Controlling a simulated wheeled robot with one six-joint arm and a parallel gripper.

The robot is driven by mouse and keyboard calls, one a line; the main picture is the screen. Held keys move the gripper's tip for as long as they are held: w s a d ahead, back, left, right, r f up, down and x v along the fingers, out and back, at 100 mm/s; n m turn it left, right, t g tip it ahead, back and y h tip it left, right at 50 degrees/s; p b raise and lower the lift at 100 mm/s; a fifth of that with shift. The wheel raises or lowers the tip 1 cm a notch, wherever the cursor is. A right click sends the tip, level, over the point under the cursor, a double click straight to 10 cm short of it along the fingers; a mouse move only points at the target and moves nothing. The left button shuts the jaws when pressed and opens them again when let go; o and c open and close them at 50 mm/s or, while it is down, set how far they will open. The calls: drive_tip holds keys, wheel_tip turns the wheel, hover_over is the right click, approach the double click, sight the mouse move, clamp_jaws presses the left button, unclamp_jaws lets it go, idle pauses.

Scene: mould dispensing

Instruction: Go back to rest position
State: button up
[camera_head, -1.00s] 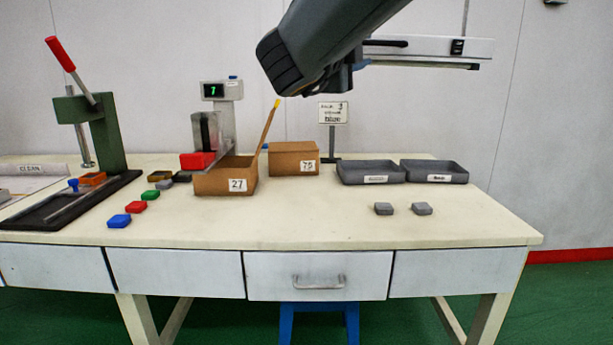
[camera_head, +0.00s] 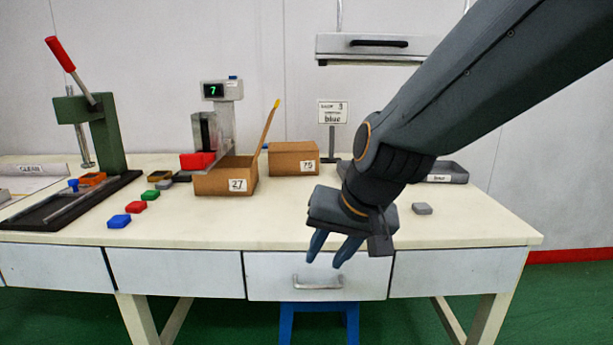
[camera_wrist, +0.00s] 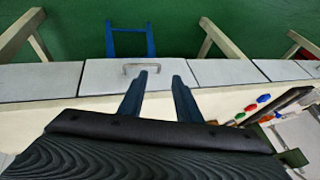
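My gripper (camera_head: 324,264) hangs in front of the table's near edge, in front of the middle drawer, fingers pointing down. In the wrist view its two fingers (camera_wrist: 160,75) stand apart with nothing between them. My arm comes in from the upper right and hides part of the grey trays and the table's right side. The table (camera_head: 250,223) has a pale top with white drawers, and a drawer handle (camera_wrist: 141,67) shows just beyond the fingertips in the wrist view.
Blue, red and green blocks (camera_head: 135,207) lie on the left. A green press (camera_head: 107,130), a dispenser with a red part (camera_head: 198,160), two cardboard boxes (camera_head: 226,184) and a sign (camera_head: 333,113) stand behind. A grey block (camera_head: 422,208) lies right of my gripper. A blue stool (camera_head: 319,310) stands below.

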drive_tip(key=s+d+f+n+g+h, duration=0.1)
drive_tip(key=s+d+f+g, duration=0.25)
drive_tip(key=s, duration=0.35)
drive_tip(key=s+d+f+n+g+h, duration=0.1)
drive_tip(key=s+d+f+n+g, duration=0.1)
drive_tip(key=s+d, duration=0.35)
drive_tip(key=d+r+m+h+p, duration=0.1)
drive_tip(key=d+r+p, duration=0.5)
drive_tip(key=p, duration=0.8)
drive_tip(key=shift+s+d+r+m+p, duration=0.3)
drive_tip(key=shift+s+r+m, duration=0.1)
drive_tip(key=shift+r+m, duration=0.4)
drive_tip(key=shift+t, duration=0.25)
